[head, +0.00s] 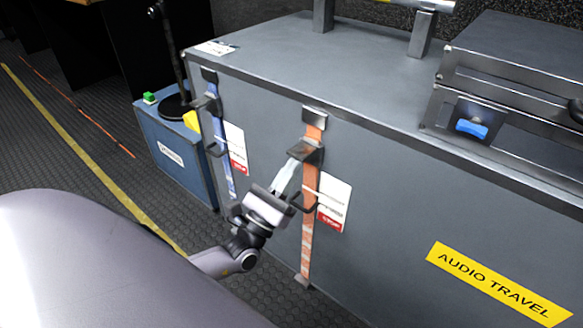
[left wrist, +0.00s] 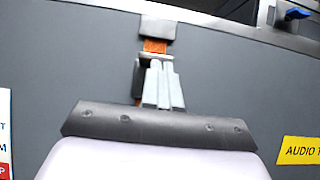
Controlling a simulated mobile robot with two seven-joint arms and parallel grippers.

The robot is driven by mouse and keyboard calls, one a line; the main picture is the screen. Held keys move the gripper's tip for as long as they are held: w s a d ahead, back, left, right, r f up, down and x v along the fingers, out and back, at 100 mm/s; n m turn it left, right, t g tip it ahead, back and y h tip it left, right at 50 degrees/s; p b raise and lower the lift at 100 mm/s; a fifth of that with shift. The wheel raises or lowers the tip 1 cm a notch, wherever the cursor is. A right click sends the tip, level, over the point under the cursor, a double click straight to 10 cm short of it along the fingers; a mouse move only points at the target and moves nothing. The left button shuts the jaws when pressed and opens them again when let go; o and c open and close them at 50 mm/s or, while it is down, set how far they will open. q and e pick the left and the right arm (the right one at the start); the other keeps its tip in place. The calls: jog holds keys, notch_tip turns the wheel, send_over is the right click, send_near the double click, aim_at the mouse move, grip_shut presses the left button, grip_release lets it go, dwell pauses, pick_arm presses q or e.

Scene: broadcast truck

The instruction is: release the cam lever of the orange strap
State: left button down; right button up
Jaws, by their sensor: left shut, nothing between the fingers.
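The orange strap (head: 309,222) runs down the front of the grey case, from a metal bracket at its top edge to a fitting low on the front. Its dark cam buckle with the lever (head: 305,152) sits in the upper part of the strap. My left gripper (head: 294,163) is shut and empty, with its fingertips at the left side of the buckle. In the left wrist view the shut fingers (left wrist: 160,72) cover much of the buckle, and a bit of orange strap (left wrist: 154,46) shows above them. Whether the fingertips touch the lever I cannot tell. My right gripper is out of view.
A blue strap (head: 221,140) with its own buckle hangs left on the grey case (head: 400,190). A white and red tag (head: 333,203) is beside the orange strap. A blue box (head: 175,150) stands left of the case. A smaller case with a blue latch (head: 471,128) sits on top.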

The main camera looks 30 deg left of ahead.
aim_at(290, 152)
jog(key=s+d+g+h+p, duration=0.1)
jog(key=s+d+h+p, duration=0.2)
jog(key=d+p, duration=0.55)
pick_arm(q)
notch_tip(290, 152, up, 6)
jog(key=g+y+p, duration=0.1)
jog(key=g+p, duration=0.6)
jog(key=p, duration=0.2)
jog(key=shift+f, duration=0.15)
jog(key=shift+w+g+p, duration=0.1)
jog(key=shift+g+p, duration=0.4)
jog(key=shift+p, duration=0.35)
jog(key=shift+f, duration=0.15)
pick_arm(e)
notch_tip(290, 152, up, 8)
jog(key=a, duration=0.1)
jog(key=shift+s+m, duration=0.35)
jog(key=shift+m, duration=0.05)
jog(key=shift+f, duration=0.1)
